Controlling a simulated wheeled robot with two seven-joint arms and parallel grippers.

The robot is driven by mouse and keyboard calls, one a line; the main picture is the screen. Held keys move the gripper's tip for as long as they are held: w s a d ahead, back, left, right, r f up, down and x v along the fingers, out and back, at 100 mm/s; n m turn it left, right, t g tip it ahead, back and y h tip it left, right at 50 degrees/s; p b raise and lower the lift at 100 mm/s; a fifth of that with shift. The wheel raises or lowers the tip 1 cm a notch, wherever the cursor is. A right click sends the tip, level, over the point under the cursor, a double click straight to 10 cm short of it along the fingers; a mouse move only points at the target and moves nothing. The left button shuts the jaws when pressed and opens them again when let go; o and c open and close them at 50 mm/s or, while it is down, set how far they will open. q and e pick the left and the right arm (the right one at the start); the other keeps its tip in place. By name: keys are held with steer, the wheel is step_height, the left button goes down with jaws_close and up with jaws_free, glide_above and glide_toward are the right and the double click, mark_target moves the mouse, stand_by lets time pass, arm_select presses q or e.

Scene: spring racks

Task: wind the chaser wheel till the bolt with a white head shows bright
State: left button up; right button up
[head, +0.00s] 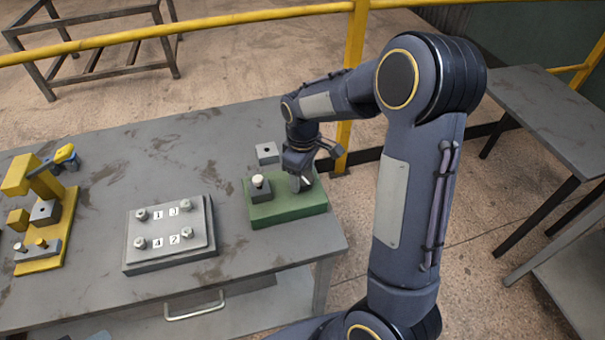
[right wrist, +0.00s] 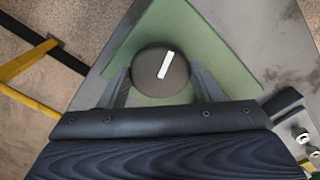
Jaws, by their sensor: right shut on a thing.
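The chaser wheel (right wrist: 150,80) is a dark round knob with a white bar mark on top, seen in the right wrist view. It sits on a green base (head: 287,213), which also shows in the right wrist view (right wrist: 225,70). My right gripper (head: 302,180) is over the right part of the base, its fingers shut on the wheel from both sides. The white bar leans slightly right of upright in the wrist view. A bolt with a white head (head: 258,181) stands upright in a dark block on the base, left of the gripper. My left gripper is not in view.
A grey plate (head: 172,248) with several bolts and number labels lies left of the green base. A yellow fixture (head: 45,225) stands at the far left. A small grey block with a hole (head: 267,153) is behind the base. The bench between is clear.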

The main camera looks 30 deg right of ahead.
mark_target(302, 177)
steer(key=m, duration=0.4)
steer(key=shift+m, duration=2.9)
steer(key=o, duration=1)
steer(key=shift+c, duration=0.2)
steer(key=shift+r, duration=0.1)
step_height(302, 177, up, 8)
steer(key=shift+f+b, duration=0.15)
steer(key=shift+b, duration=0.25)
